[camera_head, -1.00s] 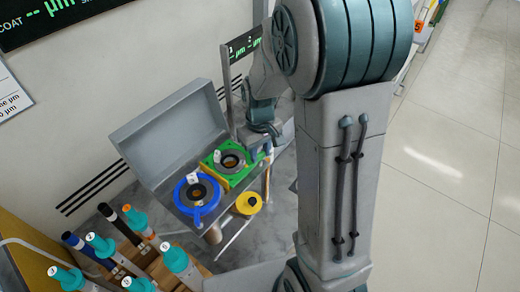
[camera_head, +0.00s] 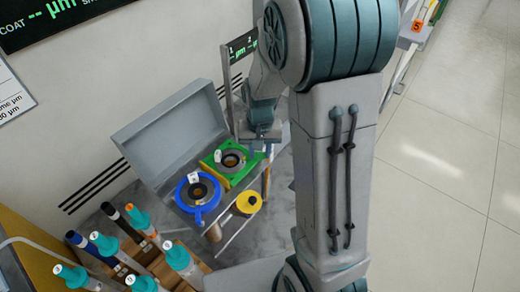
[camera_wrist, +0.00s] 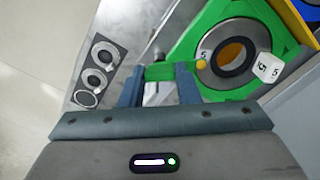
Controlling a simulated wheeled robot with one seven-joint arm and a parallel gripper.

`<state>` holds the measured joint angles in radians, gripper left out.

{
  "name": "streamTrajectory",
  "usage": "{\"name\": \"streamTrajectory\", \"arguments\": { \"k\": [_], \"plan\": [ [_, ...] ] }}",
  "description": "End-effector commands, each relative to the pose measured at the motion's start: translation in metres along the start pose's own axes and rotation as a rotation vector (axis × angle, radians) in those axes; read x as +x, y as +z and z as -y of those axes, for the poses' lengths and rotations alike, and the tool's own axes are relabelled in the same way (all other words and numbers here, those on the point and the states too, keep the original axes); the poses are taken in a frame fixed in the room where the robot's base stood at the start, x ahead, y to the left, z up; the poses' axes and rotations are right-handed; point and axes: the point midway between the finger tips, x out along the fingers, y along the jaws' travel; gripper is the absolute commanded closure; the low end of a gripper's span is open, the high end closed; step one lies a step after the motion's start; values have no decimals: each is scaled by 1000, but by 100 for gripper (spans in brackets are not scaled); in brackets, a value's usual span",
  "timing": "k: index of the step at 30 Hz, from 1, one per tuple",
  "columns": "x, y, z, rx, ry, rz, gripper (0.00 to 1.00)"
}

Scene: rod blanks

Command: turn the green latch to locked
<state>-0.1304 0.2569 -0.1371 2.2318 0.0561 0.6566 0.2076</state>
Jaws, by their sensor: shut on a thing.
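The green latch (camera_wrist: 160,71) shows in the wrist view as a short green bar at the left edge of a green holder (camera_wrist: 190,45). My gripper (camera_wrist: 159,78) has one finger on each side of the bar and is shut on it. The holder carries a grey ring (camera_wrist: 212,74) with a dark round opening and a "5" mark. In the head view my gripper (camera_head: 260,146) is at the right rear edge of the green holder (camera_head: 218,169). There the latch is mostly hidden by the gripper, so its exact angle is unclear.
A blue ring holder (camera_head: 181,194) stands left of the green one, before a raised grey lid (camera_head: 165,130). A yellow knob (camera_head: 248,203) is in front. Several teal-capped rods (camera_head: 178,257) stand at lower left. A small display (camera_head: 242,46) rises behind.

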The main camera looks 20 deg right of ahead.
Motion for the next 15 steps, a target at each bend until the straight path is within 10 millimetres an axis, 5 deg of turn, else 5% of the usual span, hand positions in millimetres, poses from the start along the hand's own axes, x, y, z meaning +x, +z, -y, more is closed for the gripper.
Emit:
{"name": "streamTrajectory", "arguments": {
  "k": [11,12,15],
  "plan": [
    [-1,-1,0,7,-2,-3,94],
    [-1,-1,0,7,-2,-3,63],
    [-1,-1,0,6,-2,-2,49]
  ]
}}
